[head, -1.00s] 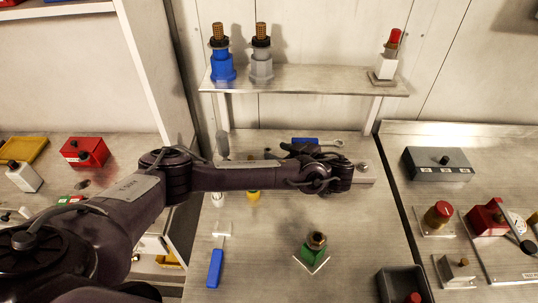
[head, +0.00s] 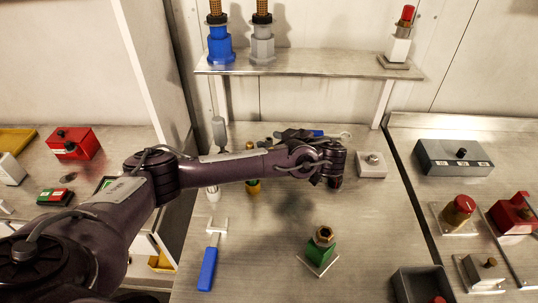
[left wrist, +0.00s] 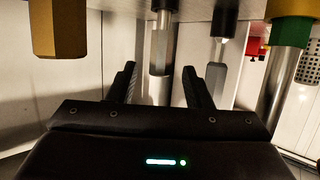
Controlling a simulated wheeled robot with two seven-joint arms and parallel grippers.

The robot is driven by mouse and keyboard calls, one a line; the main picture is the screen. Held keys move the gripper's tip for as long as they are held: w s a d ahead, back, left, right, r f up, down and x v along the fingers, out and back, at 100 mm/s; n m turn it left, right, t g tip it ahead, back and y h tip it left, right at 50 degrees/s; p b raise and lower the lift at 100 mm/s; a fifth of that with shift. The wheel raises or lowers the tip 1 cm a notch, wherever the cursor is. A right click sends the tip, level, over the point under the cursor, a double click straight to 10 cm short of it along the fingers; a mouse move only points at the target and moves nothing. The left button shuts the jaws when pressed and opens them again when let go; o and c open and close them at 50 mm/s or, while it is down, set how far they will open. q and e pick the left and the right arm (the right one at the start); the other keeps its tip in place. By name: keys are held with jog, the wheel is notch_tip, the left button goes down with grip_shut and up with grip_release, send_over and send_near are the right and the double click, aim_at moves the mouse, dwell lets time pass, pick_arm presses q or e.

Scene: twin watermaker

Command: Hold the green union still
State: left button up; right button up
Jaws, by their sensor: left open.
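The green union (head: 321,251), a green body with a brass hex top, stands upright on a small pale plate on the bench. My left gripper (head: 335,172) is above the bench behind the union, apart from it. Its fingers are hard to make out there. In the left wrist view, the two dark fingers of my left gripper (left wrist: 160,85) are apart with nothing clearly held. A brass-coloured part with a green band (left wrist: 290,28) shows at upper right there; I cannot tell whether it is the union. My right gripper is out of view.
A blue-handled tool (head: 208,268) lies left of the union. A dark open bin (head: 420,284) stands at front right. Blue (head: 220,46) and grey (head: 263,46) fittings stand on the shelf (head: 310,62). Bare bench surrounds the union.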

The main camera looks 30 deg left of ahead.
pick_arm(q)
jog(key=shift+w+a+f+b, duration=0.25)
jog(key=shift+a+f+b, duration=0.45)
jog(key=shift+b, duration=0.4)
jog(key=shift+w+a+r+p, duration=0.2)
jog(key=shift+a+r+p, duration=0.05)
jog(key=shift+a+p, duration=0.3)
jog(key=shift+w+a+f, duration=0.15)
jog(key=shift+a+f, duration=0.15)
jog(key=shift+a, duration=0.15)
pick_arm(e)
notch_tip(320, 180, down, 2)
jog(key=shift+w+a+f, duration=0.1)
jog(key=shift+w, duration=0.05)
pick_arm(q)
jog(key=shift+c, duration=0.4)
grip_shut()
